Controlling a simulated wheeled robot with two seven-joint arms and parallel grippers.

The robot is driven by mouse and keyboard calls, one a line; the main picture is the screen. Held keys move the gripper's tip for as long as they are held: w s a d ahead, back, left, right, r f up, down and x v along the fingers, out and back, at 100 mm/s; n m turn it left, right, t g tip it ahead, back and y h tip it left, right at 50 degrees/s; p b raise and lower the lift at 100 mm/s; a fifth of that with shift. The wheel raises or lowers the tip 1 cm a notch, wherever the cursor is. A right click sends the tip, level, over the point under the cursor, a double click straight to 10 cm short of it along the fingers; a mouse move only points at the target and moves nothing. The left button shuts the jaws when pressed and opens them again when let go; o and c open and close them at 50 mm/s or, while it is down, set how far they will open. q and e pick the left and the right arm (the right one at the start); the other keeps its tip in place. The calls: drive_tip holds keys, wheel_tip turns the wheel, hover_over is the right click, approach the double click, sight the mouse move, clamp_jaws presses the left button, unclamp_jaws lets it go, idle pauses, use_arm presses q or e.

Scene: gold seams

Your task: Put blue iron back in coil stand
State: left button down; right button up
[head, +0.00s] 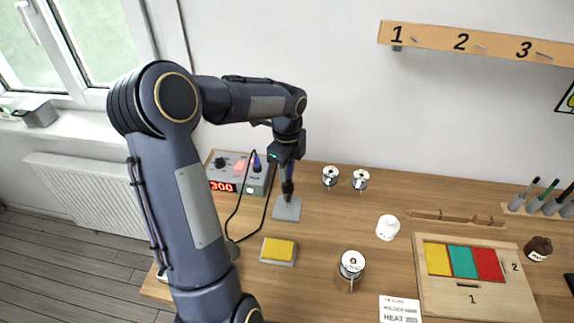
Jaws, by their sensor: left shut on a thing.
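My left gripper (288,166) points down at the back of the table, just right of the soldering station. It is shut on a slim dark upright thing, which I take to be the blue iron; the fingers hide most of it. Directly below is the coil stand, a dark narrow upright part (288,188) over a grey base plate (287,209). I cannot tell whether the iron is inside the coil or just above it. My right gripper is not in view.
The station (228,171) shows 300 and has a small blue part (257,163) at its right. Black cables loop in front. A yellow sponge (278,249) lies nearer. Spools (352,264), a white jar (387,228) and a wooden tray (455,298) with coloured tiles stand right.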

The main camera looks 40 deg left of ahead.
use_arm(q)
drive_tip(key=shift+f, duration=0.7)
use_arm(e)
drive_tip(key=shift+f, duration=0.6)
use_arm(q)
drive_tip(key=c, duration=0.7)
unclamp_jaws()
drive_tip(key=shift+o, duration=0.2)
drive_tip(key=shift+r, duration=0.1)
drive_tip(key=shift+r+p, duration=0.75)
drive_tip(key=shift+p, duration=0.05)
drive_tip(key=shift+s+d+r+p, duration=0.1)
drive_tip(key=shift+r+p, duration=0.55)
drive_tip(key=shift+r, duration=0.15)
drive_tip(key=shift+r+p, duration=1.9)
drive_tip(key=shift+r, duration=0.25)
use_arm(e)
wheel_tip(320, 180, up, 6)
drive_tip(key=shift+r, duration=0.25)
